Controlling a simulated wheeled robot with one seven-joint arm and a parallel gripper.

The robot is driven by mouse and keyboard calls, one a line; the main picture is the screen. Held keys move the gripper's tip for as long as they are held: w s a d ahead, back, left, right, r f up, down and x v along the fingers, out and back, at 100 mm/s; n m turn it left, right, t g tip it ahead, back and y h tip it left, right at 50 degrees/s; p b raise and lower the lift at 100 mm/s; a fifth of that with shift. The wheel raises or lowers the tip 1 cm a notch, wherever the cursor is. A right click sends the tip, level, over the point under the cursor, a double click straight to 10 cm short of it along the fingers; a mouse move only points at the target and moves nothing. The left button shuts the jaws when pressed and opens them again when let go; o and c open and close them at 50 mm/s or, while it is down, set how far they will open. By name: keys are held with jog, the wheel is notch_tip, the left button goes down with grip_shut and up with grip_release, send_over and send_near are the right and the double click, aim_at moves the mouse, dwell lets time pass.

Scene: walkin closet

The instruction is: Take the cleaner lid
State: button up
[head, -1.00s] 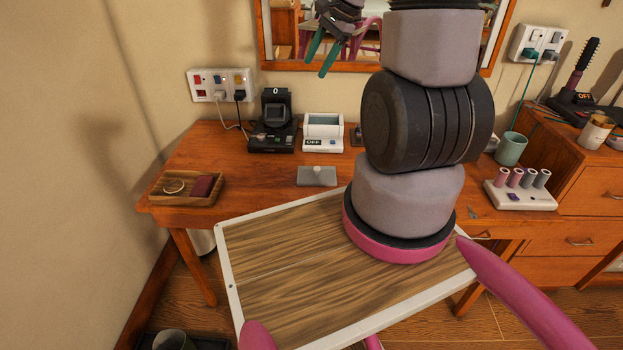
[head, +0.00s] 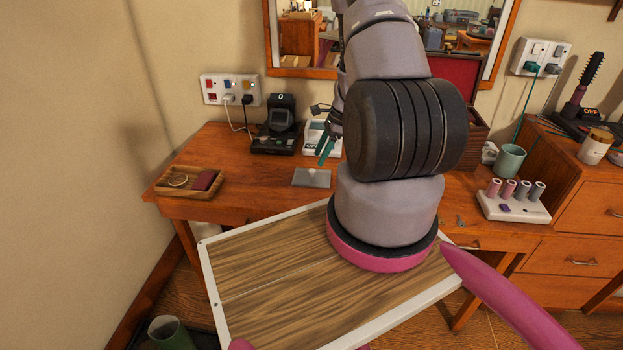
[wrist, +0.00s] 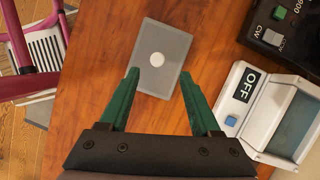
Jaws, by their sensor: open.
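The cleaner lid (head: 311,178) is a flat grey rectangle with a small round white knob, lying on the wooden desk. It also shows in the wrist view (wrist: 147,78), lying flat with the knob near its middle. My gripper (wrist: 155,78) has two green fingers, spread apart and empty, above the lid; the fingertips appear on either side of it in the picture. In the head view my gripper (head: 326,150) is just above and behind the lid, partly hidden by my arm. The white cleaner body with an OFF display (wrist: 285,115) stands right of the lid in the wrist view.
A black device (head: 275,138) stands behind the lid on the desk (head: 250,160). A wooden tray (head: 182,190) with small items is at the left. A green cup (head: 510,160) and a white holder with rollers (head: 510,208) are at the right.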

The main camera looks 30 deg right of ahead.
aim_at(313, 170)
jog(key=x, duration=0.5)
jog(key=shift+s+a+f, duration=0.15)
jog(key=shift+a+f, duration=0.05)
jog(key=shift+f, duration=0.15)
grip_shut()
